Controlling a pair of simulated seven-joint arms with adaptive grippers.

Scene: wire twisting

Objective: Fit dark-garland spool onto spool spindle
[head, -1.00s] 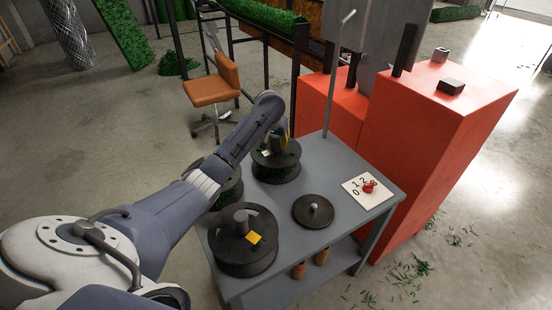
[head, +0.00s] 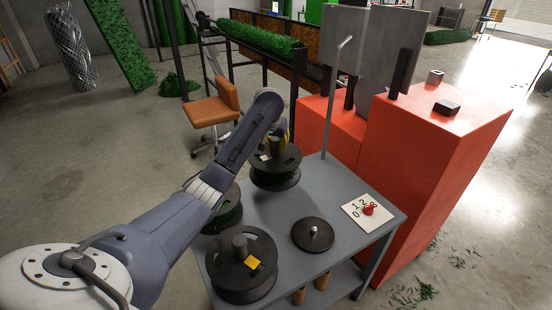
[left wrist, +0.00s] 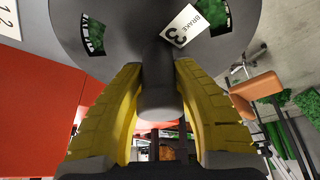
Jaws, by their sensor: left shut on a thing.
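My left gripper (head: 275,146) is shut on the grey hub of a black spool (head: 288,161) with dark green garland between its flanges. The held spool hangs a little above the back left of the grey table. In the left wrist view, yellow fingers (left wrist: 159,70) clasp the hub, and the spool's flange (left wrist: 115,22) shows slots with green inside and a "BRAKE 3" label. A dark round disc with a short silver peg (head: 314,231), possibly the spool spindle, lies on the table to the front right of the held spool. My right gripper is out of view.
A black spool with a yellow tag (head: 236,280) stands at the table's front left; another spool (head: 226,220) is partly behind my arm. A numbered white card with a red knob (head: 357,217) lies right. A grey pole (head: 331,110) rises at the back beside red blocks (head: 430,140).

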